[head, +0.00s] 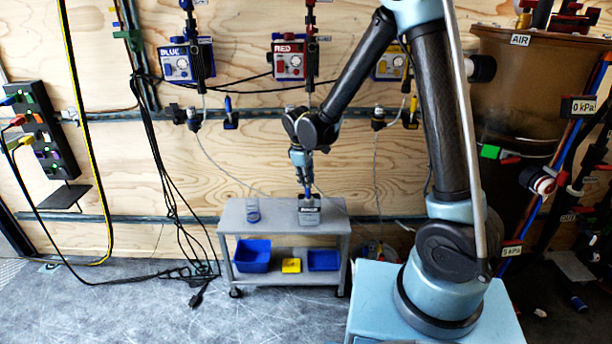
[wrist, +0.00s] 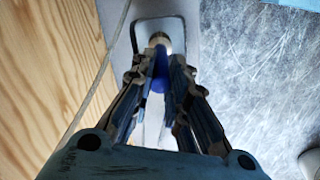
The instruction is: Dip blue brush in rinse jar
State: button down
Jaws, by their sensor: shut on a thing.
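The rinse jar (head: 309,217), a grey block-like container with a dark label, stands on the right part of the grey cart's top. My gripper (head: 303,172) points down right above it. The gripper is shut on the blue brush (wrist: 161,82), whose blue handle lies between the fingers in the wrist view. The brush's pale end points at the jar's rounded top, which also shows in the wrist view (wrist: 143,32). In the head view the brush (head: 307,188) reaches down to the jar's top. How deep its tip sits is hidden.
The grey cart (head: 277,228) also holds a small blue-grey can (head: 252,210) on its top left. Blue bins (head: 252,256) and a yellow item (head: 291,265) sit on its lower shelf. A plywood wall with blue and red boxes and hanging cables is behind.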

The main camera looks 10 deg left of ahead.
aim_at(306, 191)
jog(key=shift+f, duration=1.85)
dwell(1.0)
jog(key=shift+r, duration=6.5)
